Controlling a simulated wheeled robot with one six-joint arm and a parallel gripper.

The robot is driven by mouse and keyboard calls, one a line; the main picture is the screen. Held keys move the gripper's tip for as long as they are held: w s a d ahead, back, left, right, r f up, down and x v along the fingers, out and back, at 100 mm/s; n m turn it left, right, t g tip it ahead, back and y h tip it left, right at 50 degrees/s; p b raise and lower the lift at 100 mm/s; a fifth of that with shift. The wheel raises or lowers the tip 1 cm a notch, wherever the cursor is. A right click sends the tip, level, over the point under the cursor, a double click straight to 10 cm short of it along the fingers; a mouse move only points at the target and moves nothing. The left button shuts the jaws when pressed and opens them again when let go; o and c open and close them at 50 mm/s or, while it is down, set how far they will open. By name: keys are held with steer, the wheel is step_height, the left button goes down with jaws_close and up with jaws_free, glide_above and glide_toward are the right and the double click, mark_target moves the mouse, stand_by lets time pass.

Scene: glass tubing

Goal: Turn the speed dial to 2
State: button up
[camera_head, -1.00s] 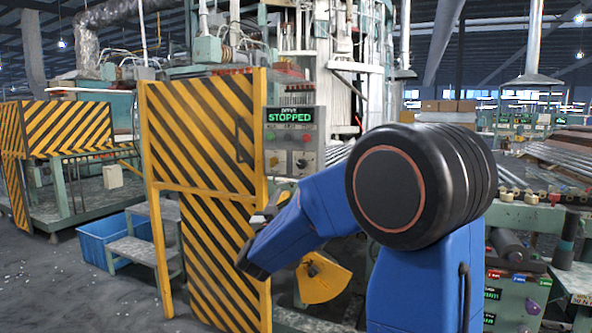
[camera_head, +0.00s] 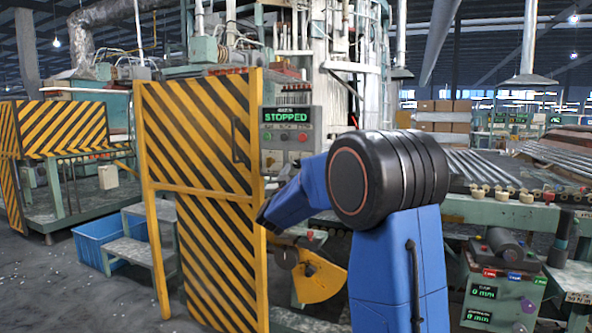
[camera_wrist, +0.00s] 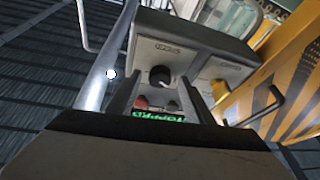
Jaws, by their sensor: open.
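The speed dial (camera_wrist: 160,76), a round black knob, sits on the grey control box in the wrist view and appears between my gripper's fingers. My gripper (camera_wrist: 160,84) is open, with one dark finger to either side of the dial in the picture; I see no contact. The dial's number marks are too small to read. In the head view the control box (camera_head: 267,140) shows a green display (camera_head: 286,116) reading STOPPED. My blue arm reaches up to the box's lower part there, and the dial is hard to make out.
A yellow-and-black striped guard (camera_head: 205,130) stands just left of the box. A yellow bracket (camera_head: 318,278) sits below my arm. A roller table with tubes (camera_head: 500,175) and a green unit with small displays (camera_head: 500,285) lie to the right.

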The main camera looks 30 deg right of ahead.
steer(key=shift+w+d+r, duration=0.15)
steer(key=shift+w+d, duration=0.05)
steer(key=c, duration=1)
steer(key=shift+m, duration=0.3)
steer(key=m+g+h, duration=0.1)
steer(key=m, duration=0.1)
steer(key=m+g+h, duration=0.1)
steer(key=m, duration=0.2)
steer(key=m+g+h, duration=0.1)
steer(key=m, duration=0.2)
steer(key=shift+w+a+g, duration=0.2)
steer(key=shift+w+g, duration=0.05)
steer(key=shift+g, duration=0.05)
steer(key=m+g, duration=0.2)
steer(key=m, duration=0.2)
steer(key=m+g+h, duration=0.1)
steer(key=m+g, duration=0.1)
steer(key=m, duration=0.2)
steer(key=shift+w+a+g, duration=0.15)
steer(key=shift+g, duration=0.15)
steer(key=shift+m, duration=0.4)
